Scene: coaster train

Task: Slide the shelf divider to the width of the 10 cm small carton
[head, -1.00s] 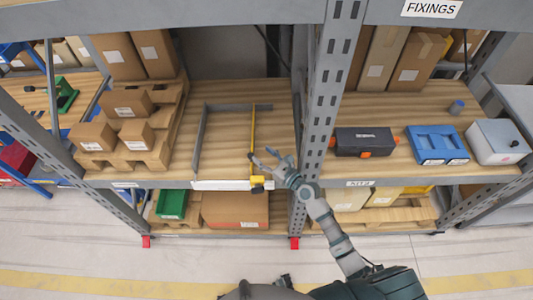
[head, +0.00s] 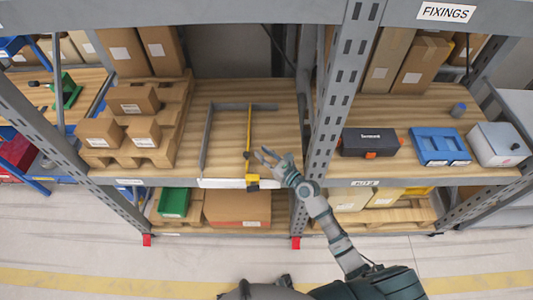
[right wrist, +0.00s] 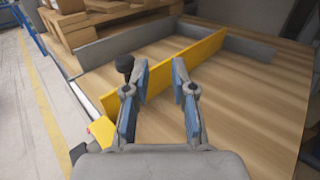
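The yellow shelf divider (head: 249,130) stands on the middle shelf, right of a grey upright plate (head: 206,135) with a gap between. A yellow block with a dark part (head: 252,182) is at its front end. My right gripper (head: 263,154) is open, close to the divider's right side near the front. In the right wrist view the divider (right wrist: 205,47) runs behind and between the spread fingers (right wrist: 160,66); contact is unclear. A black knob (right wrist: 124,64) shows by the left finger. Small cartons (head: 132,100) sit on a pallet at left; which is 10 cm is unclear. My left gripper is out of view.
A grey rear rail (head: 265,107) bounds the bay behind. A perforated post (head: 325,125) stands right of my gripper. A black case (head: 369,142) and blue box (head: 438,146) sit beyond it. Bare shelf lies right of the divider.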

